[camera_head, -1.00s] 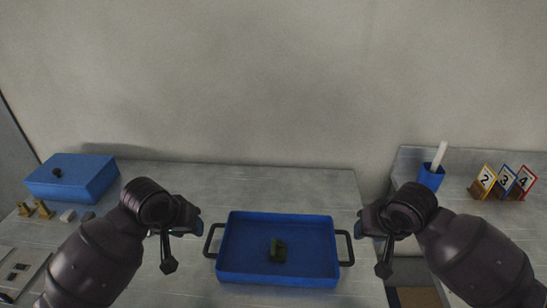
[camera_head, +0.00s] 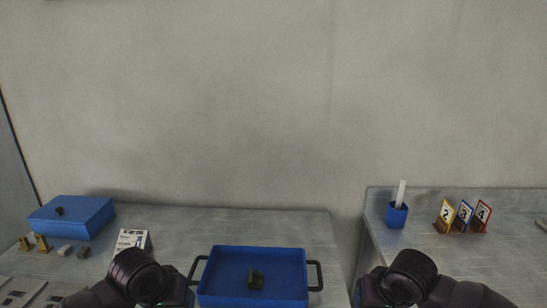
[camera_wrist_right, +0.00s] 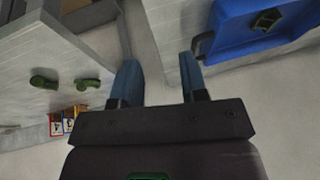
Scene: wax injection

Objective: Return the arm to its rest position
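Both my arms show low in the head view, one on each side of a blue tray (camera_head: 254,254). My left gripper (camera_head: 186,293) is at the lower left by the tray's handle. It is mostly cut off, and its fingers cannot be made out. My right gripper (camera_head: 363,291) is at the lower right, apart from the tray. In the right wrist view its two blue fingers (camera_wrist_right: 160,82) stand apart with nothing between them. The tray holds a small dark green part (camera_head: 255,279).
On the right table are a blue cup (camera_head: 397,216) and number cards (camera_head: 464,214). A gap separates the tables.

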